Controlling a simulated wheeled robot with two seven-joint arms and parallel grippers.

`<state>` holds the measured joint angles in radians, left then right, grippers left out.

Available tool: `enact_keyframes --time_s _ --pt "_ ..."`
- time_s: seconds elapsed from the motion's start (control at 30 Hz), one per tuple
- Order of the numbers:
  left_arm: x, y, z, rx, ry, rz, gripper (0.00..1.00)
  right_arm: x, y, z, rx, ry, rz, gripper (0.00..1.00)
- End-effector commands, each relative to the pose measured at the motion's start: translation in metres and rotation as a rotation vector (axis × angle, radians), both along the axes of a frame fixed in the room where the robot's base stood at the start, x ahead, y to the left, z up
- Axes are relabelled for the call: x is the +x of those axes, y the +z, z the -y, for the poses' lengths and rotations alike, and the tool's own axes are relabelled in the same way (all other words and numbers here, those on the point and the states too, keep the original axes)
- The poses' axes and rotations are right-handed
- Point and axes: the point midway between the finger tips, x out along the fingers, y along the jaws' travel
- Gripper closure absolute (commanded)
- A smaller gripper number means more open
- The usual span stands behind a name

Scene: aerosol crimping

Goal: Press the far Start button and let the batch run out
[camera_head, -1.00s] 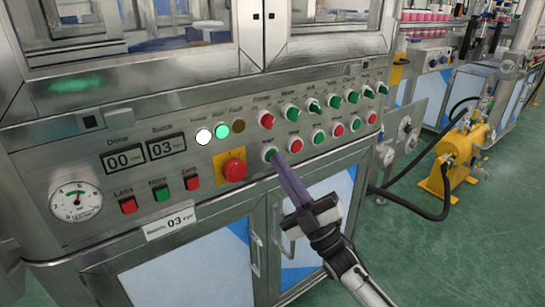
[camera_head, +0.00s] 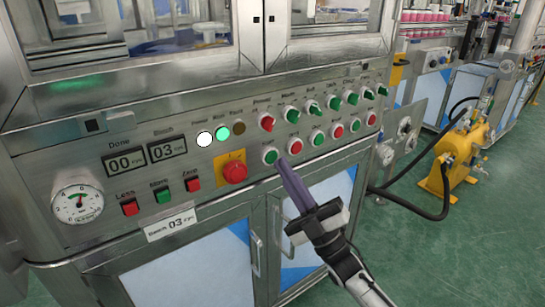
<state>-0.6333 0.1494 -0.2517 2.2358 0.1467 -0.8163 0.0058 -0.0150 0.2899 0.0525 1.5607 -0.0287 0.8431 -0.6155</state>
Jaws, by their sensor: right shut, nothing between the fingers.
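The machine's control panel (camera_head: 110,213) fills the left and middle. Its lower row alternates green and red buttons; the nearest green button (camera_head: 270,156) is fully visible, and the small labels are hard to read. My right gripper (camera_head: 283,165) is shut and empty, its fingertips just right of and below that green button, apparently a little off it. The white lamp (camera_head: 204,138) and green Run lamp (camera_head: 222,133) are lit; the amber Fault lamp (camera_head: 239,128) looks dark. The Done display (camera_head: 125,162) reads 00 and the Batch display (camera_head: 167,148) reads 03. My left gripper is out of view.
A red emergency-type knob (camera_head: 235,171) on a yellow plate sits left of the fingertips. A row of selector knobs (camera_head: 292,114) runs above the buttons. A yellow pump (camera_head: 458,150) with black hoses stands on the green floor at right.

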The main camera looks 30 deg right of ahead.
Motion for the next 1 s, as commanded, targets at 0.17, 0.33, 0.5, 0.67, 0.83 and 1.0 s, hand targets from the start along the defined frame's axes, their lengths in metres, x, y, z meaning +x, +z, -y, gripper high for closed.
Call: enact_keyframes --time_s 0.17,0.33,0.5,0.67,0.83,1.0 --pt "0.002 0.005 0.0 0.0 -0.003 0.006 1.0 -0.005 0.001 0.0 0.001 0.0 -0.001 1.0" --pt "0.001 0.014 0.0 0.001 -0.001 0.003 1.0 -0.022 0.002 0.001 0.0 0.0 -0.003 1.0" --pt "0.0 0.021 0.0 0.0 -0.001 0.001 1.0 -0.039 0.001 0.003 0.001 0.0 -0.002 1.0" --pt "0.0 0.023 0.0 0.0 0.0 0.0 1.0 -0.049 0.001 0.004 0.001 0.001 0.0 1.0" --pt "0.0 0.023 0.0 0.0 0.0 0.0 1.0 -0.05 0.0 0.004 0.001 0.0 0.001 1.0" --pt "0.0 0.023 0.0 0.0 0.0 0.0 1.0 -0.05 0.0 0.004 0.001 0.0 0.001 1.0"
